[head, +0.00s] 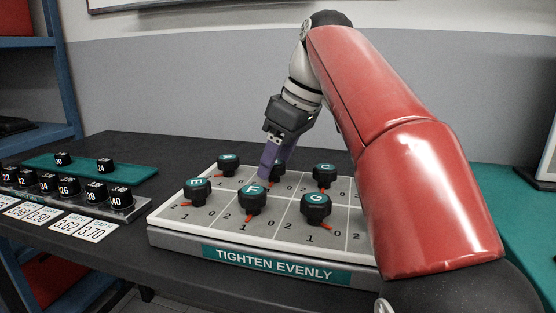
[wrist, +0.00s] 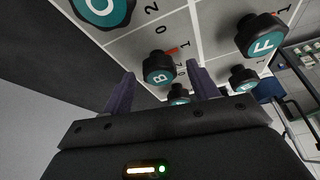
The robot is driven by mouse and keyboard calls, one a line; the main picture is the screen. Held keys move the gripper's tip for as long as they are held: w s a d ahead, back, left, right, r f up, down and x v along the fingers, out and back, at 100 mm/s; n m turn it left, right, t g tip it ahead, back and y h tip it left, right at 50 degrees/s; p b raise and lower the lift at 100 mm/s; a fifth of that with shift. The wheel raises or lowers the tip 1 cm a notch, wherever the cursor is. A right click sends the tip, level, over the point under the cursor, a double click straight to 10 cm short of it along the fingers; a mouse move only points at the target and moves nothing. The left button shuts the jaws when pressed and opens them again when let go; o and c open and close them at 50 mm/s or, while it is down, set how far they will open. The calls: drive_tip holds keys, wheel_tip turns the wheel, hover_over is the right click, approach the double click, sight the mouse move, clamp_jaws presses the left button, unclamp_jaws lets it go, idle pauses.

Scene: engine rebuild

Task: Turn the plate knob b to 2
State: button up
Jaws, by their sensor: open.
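Plate knob B (wrist: 158,69) is a black knob with a teal lettered cap on the light grey plate (head: 180,219). In the wrist view its red pointer aims up and to the right, near a 1; its small digits are hard to read. My gripper (wrist: 161,69) has two purple fingers, open, with the tips on either side of B in that view. I cannot tell whether they touch it. In the head view my gripper (head: 277,162) reaches down over the plate's back row, and its fingers hide most of B.
Knobs C (head: 325,175) and F (head: 253,198) stand near B, with G (head: 316,207), E (head: 197,190) and another knob (head: 228,164) around. A rack of numbered black pieces (head: 125,205) and a teal tray (head: 130,174) lie to the left.

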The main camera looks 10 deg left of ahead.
drive_tip(key=shift+c, duration=0.5)
drive_tip(key=c, duration=0.9)
drive_tip(key=shift+m, duration=0.3)
drive_tip(key=m+t, duration=0.1)
drive_tip(key=m, duration=0.1)
drive_tip(key=m+t+h+p, duration=0.1)
drive_tip(key=m, duration=0.2)
drive_tip(key=shift+s+a+m+h, duration=0.15)
drive_tip(key=shift+s+m+h, duration=0.05)
drive_tip(key=shift+m+h, duration=0.1)
drive_tip(key=m+h, duration=0.1)
drive_tip(key=m, duration=0.1)
drive_tip(key=m+t+p, duration=0.1)
drive_tip(key=m, duration=0.2)
drive_tip(key=shift+a+m+h, duration=0.15)
drive_tip(key=shift+m+h, duration=0.15)
drive_tip(key=shift+h, duration=0.1)
